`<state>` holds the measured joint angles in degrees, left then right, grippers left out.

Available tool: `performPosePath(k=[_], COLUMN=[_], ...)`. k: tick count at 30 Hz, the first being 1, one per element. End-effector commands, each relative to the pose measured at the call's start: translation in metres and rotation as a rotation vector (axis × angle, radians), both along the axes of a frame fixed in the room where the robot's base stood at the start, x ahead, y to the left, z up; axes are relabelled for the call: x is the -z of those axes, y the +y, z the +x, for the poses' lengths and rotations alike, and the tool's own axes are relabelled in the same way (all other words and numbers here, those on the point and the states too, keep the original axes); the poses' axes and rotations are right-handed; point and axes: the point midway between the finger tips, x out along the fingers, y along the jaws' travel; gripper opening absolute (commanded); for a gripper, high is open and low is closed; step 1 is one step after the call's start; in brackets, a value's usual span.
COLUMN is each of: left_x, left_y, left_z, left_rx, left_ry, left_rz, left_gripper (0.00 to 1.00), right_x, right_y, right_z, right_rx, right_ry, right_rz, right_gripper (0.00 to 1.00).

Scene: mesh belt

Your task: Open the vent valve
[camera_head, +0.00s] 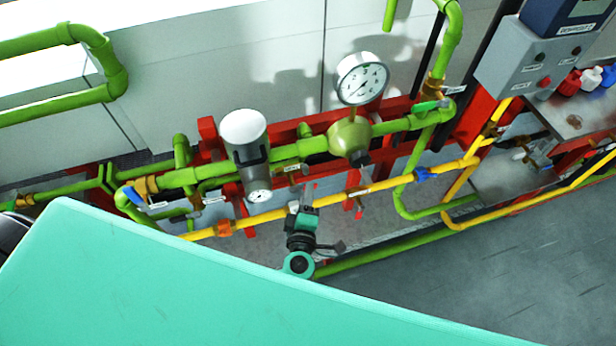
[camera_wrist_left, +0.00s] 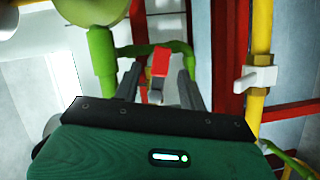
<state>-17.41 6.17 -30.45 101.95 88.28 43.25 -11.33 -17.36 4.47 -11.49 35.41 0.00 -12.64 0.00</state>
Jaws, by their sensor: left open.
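My left gripper (camera_head: 309,192) is just below the green pipe run, near the yellow pipe (camera_head: 280,213). In the left wrist view my left gripper (camera_wrist_left: 160,78) is open, with its two dark fingers apart. A small red valve handle (camera_wrist_left: 161,60) shows between the fingers, on a thin green pipe. Whether either finger touches it I cannot tell. No label that I can read confirms it as the vent valve. In the head view the gripper partly hides this spot. My right gripper is not in view.
A white-faced gauge (camera_head: 362,78) and a grey cylinder (camera_head: 246,140) stand on the green pipe (camera_head: 180,179). A red frame (camera_head: 208,130) backs the pipes. A blue-handled valve (camera_head: 425,173) is on the yellow pipe. A grey control box (camera_head: 530,60) is at right. The floor (camera_head: 450,270) is clear.

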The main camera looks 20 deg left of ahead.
Motion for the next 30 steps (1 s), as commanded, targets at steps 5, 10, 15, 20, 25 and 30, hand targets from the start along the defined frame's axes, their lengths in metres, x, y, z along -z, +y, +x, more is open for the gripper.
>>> performPosePath(k=[5, 10, 15, 20, 25, 30], left_x=[0.000, 0.004, 0.006, 0.006, 0.006, 0.006], left_y=[0.006, 0.010, 0.012, 0.012, 0.012, 0.012], left_z=[0.030, 0.047, 0.054, 0.055, 0.055, 0.055], left_rx=[0.001, 0.000, 0.000, 0.000, 0.000, 0.000], left_ry=[-0.003, 0.000, 0.000, 0.000, 0.000, 0.000], left_rz=[0.002, 0.001, 0.001, 0.000, 0.000, 0.000], left_gripper=[0.42, 0.42, 0.42, 0.42, 0.30, 0.00], right_x=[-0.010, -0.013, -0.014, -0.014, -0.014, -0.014], right_y=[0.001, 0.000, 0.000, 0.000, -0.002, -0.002], right_z=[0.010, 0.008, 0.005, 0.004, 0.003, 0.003], right_rx=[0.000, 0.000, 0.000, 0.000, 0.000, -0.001], right_ry=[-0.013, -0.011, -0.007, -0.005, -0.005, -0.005], right_rz=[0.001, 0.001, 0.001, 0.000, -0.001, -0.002], right_gripper=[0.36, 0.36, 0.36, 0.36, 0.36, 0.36])
